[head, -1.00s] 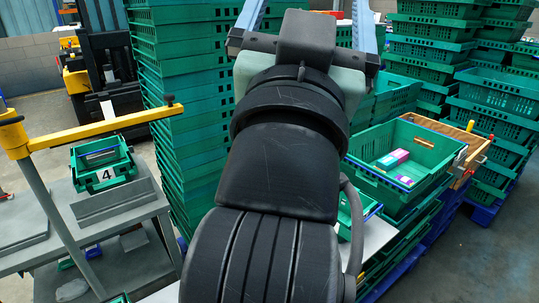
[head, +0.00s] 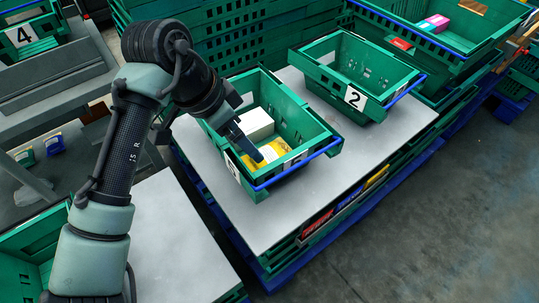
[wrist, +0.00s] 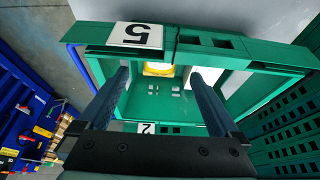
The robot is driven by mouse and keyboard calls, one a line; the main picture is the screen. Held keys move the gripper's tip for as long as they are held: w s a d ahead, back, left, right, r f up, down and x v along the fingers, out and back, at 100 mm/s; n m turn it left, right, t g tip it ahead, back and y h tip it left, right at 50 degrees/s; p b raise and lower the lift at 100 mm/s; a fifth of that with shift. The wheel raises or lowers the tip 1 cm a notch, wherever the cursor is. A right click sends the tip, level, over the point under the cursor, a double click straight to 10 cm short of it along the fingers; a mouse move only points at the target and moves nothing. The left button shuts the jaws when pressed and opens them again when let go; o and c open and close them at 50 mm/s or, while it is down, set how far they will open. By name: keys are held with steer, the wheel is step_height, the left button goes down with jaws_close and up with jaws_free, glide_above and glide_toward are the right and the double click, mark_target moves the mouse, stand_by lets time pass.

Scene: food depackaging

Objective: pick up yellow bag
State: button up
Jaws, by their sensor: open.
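The yellow bag (head: 273,151) lies in a green crate (head: 303,117), close to its front wall, beside a white box (head: 256,123). In the wrist view the bag (wrist: 158,69) shows partly, behind the crate's wall with the number 5 label (wrist: 136,35). My gripper (head: 256,158) reaches over the crate's left side, its fingers pointing down toward the bag. In the wrist view my gripper (wrist: 159,78) has its two fingers wide apart with nothing held between them. Whether a fingertip touches the bag cannot be told.
The crate stands on a grey table (head: 380,150). An empty-looking crate with number 2 (head: 365,68) stands to its right. A larger crate (head: 470,43) with small boxes is at the back right. Stacked green crates (head: 230,40) rise behind.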

glide_above(253, 166)
step_height(253, 166, down, 5)
steer(key=shift+r+b, duration=0.1)
steer(key=shift+b, duration=0.35)
steer(key=shift+w+b+x, duration=0.2)
steer(key=shift+b+x, duration=0.65)
steer(key=shift+x, duration=1.8)
steer(key=shift+d+r, duration=0.15)
steer(key=shift+d, duration=0.05)
steer(key=c, duration=1)
steer(key=shift+o, duration=0.2)
step_height(253, 166, up, 11)
steer(key=p, duration=0.3)
steer(key=shift+f, duration=0.25)
